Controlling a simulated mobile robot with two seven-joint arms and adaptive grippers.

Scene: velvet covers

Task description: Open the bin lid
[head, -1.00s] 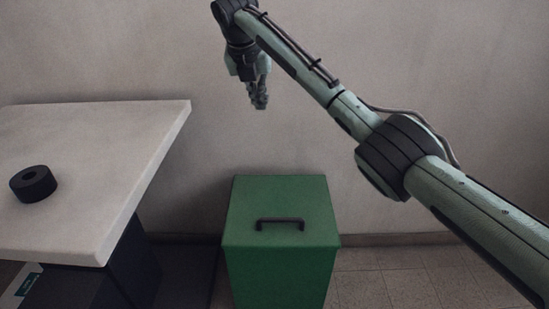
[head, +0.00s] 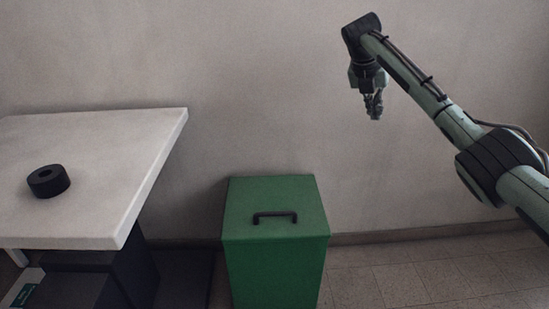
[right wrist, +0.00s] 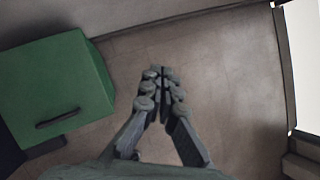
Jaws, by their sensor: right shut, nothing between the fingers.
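The green bin (head: 274,270) stands on the floor against the wall, to the right of the table. Its flat green lid (head: 272,194) is closed, with a black handle (head: 275,216) on top. The bin (right wrist: 62,85) and its handle (right wrist: 64,118) also show at the left of the right wrist view. My right gripper (head: 374,112) is raised in the air, above and to the right of the bin, apart from it. Its fingers (right wrist: 161,75) are shut with nothing between them. My left gripper is out of view.
A white-topped table (head: 110,170) stands at the left, with a black ring-shaped object (head: 48,181) on it. Dark boxes (head: 75,285) are below the tabletop. The tiled floor (head: 420,275) right of the bin is clear.

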